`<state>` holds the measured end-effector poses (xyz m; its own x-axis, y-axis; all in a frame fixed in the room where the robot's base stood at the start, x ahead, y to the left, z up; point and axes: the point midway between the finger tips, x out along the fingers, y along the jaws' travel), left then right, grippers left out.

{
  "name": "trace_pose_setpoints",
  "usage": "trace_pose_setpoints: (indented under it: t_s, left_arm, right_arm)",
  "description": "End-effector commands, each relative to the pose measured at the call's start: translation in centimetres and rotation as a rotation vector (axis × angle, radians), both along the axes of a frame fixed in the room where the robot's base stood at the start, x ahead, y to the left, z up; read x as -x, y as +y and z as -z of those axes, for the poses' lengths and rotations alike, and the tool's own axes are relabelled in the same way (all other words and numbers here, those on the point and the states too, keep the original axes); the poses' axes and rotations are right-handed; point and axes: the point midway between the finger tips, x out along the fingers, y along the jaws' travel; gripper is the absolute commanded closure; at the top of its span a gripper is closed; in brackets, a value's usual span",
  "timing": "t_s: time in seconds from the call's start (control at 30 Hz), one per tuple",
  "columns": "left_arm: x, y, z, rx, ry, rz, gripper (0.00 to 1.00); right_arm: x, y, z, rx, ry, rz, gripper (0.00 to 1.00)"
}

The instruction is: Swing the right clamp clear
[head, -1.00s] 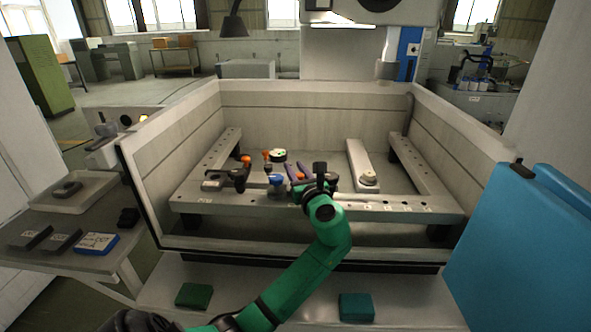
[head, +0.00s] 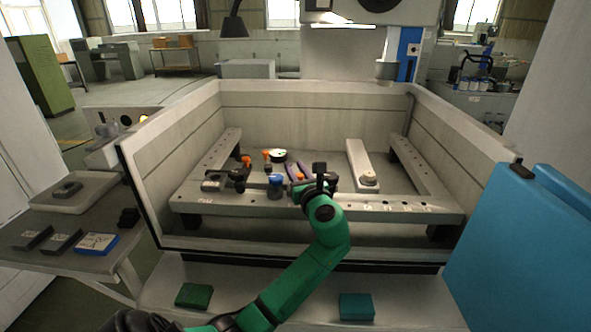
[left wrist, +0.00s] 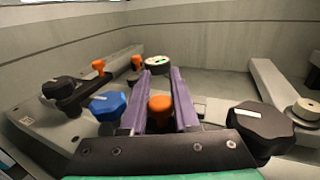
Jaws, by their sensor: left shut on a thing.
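My left gripper (head: 297,170) has purple fingers and reaches over the front rail of the machine tank. In the left wrist view its fingers (left wrist: 160,100) are closed around an orange knob (left wrist: 160,106), which I take for the right clamp's handle. A black faceted knob (left wrist: 260,121) with a white mark stands just right of the fingers, partly hidden by my gripper body. The left clamp, with a black knob (left wrist: 63,89) and an orange end (left wrist: 98,65), lies to the left. A blue knob (left wrist: 108,105) stands close beside the left finger. My right gripper is not in view.
A round dial-like piece (head: 278,155) and another orange knob (head: 267,153) lie behind the clamps. The front rail (head: 400,207) has bare holes at right. Tank walls (head: 310,107) enclose the work area. A blue panel (head: 520,250) stands at front right.

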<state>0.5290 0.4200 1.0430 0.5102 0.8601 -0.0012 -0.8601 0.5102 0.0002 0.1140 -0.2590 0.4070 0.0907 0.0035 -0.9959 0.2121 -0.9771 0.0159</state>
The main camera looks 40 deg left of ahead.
Motion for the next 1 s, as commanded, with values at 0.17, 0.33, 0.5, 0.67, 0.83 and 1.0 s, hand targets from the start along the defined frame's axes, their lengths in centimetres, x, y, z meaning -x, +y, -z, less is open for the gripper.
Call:
trace_pose_setpoints:
  t_s: [0.17,0.33,0.5,0.67,0.83,1.0]
  left_arm:
    - [-1.3,0.5,-0.9,-0.005,0.007,0.154,1.00]
    - [-3.1,0.6,-0.5,-0.005,0.005,0.339,1.00]
    - [-3.6,0.5,0.0,0.001,0.000,0.393,1.00]
    - [-3.6,0.5,0.0,0.001,-0.001,0.392,1.00]
    - [-3.6,0.5,0.0,0.001,-0.001,0.391,0.59]
    - [-3.6,0.5,0.0,0.001,-0.001,0.390,0.59]
  right_arm:
    - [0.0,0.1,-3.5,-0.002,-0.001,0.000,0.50]
    - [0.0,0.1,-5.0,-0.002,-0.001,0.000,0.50]
    - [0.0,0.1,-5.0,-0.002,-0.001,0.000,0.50]
    - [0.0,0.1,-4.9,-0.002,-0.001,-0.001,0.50]
    - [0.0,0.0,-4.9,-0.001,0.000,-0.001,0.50]
    - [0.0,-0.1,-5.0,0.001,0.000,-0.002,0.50]
